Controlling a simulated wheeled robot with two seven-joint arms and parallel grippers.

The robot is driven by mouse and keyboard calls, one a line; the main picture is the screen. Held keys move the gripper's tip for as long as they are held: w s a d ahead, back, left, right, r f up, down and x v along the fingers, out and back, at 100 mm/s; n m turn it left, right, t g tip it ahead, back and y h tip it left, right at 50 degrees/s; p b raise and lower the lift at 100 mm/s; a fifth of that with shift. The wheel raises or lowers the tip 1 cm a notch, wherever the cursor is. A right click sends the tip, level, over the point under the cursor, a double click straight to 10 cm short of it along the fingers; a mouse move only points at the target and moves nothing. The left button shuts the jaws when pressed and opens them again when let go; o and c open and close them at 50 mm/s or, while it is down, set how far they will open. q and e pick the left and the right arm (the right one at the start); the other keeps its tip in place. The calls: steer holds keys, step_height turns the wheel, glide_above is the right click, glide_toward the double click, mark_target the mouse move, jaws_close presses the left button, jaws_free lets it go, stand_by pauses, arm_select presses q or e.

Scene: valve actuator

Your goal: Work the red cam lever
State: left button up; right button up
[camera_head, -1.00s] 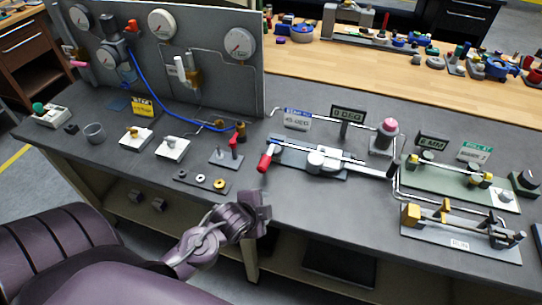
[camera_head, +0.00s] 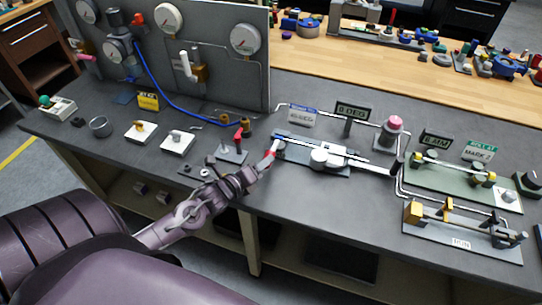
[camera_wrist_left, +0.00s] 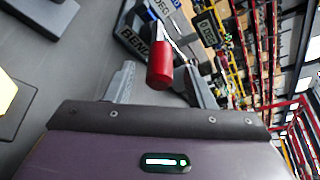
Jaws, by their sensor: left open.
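Two red levers show. One is a long lever on the bending fixture (camera_head: 327,158), with a red cylindrical grip (camera_head: 271,148) at its left end. The other is a small upright red lever (camera_head: 238,136) on a dark plate left of it. My left gripper (camera_head: 263,164) is at the red grip, its jaws open. In the left wrist view the red grip (camera_wrist_left: 160,64) lies between the spread fingertips of my left gripper (camera_wrist_left: 162,84). I cannot tell whether either finger touches it. Which lever is the cam lever is not marked. My right gripper is not in view.
A gauge panel (camera_head: 215,75) stands at the back left, with a blue hose (camera_head: 165,108). A green fixture (camera_head: 450,185) and a grey fixture with brass blocks (camera_head: 460,236) stand at the right. A small display (camera_head: 352,110) stands behind the bending fixture.

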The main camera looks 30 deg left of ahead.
mark_target(274, 153)
arm_select(q)
steer(key=shift+p+x, duration=0.5)
steer(key=shift+x, duration=2.25)
jaws_close()
